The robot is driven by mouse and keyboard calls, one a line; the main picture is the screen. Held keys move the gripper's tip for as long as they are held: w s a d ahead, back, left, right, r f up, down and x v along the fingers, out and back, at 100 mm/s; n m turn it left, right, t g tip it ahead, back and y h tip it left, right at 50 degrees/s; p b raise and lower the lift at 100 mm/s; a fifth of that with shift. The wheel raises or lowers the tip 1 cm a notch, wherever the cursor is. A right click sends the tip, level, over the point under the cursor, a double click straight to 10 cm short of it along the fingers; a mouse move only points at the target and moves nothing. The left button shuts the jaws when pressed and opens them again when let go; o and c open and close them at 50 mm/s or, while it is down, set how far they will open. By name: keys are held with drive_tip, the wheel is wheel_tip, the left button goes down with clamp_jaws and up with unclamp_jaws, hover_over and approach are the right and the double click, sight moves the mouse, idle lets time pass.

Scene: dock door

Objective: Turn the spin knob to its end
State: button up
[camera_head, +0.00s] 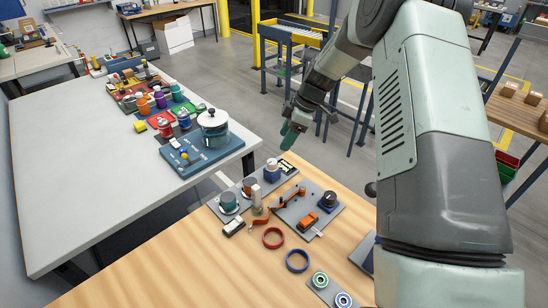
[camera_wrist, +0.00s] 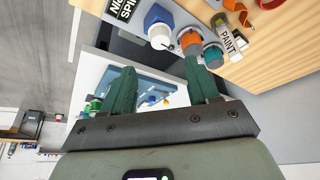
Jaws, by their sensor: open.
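A black round knob (camera_head: 328,199) stands on a grey plate (camera_head: 296,208) on the wooden table; I cannot make out any marking on it. An orange part (camera_head: 308,219) sits on the same plate. My gripper (camera_head: 290,134) is in the air beyond the table's far edge, up and left of the knob and apart from it. In the wrist view my gripper (camera_wrist: 158,68) shows two green fingers, apart with nothing between them. The black knob is not seen in the wrist view. A black label (camera_wrist: 122,8) with the word "SPIN" lies near a blue, white-capped container (camera_wrist: 160,25).
The container also shows in the head view (camera_head: 271,171), beside orange and teal round parts. A red ring (camera_head: 273,238) and a blue ring (camera_head: 297,261) lie nearer. A white bench (camera_head: 80,170) at left holds a pot (camera_head: 213,129). A gap separates bench and wooden table.

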sight(272, 161)
drive_tip(key=x, duration=1)
drive_tip(key=c, duration=1)
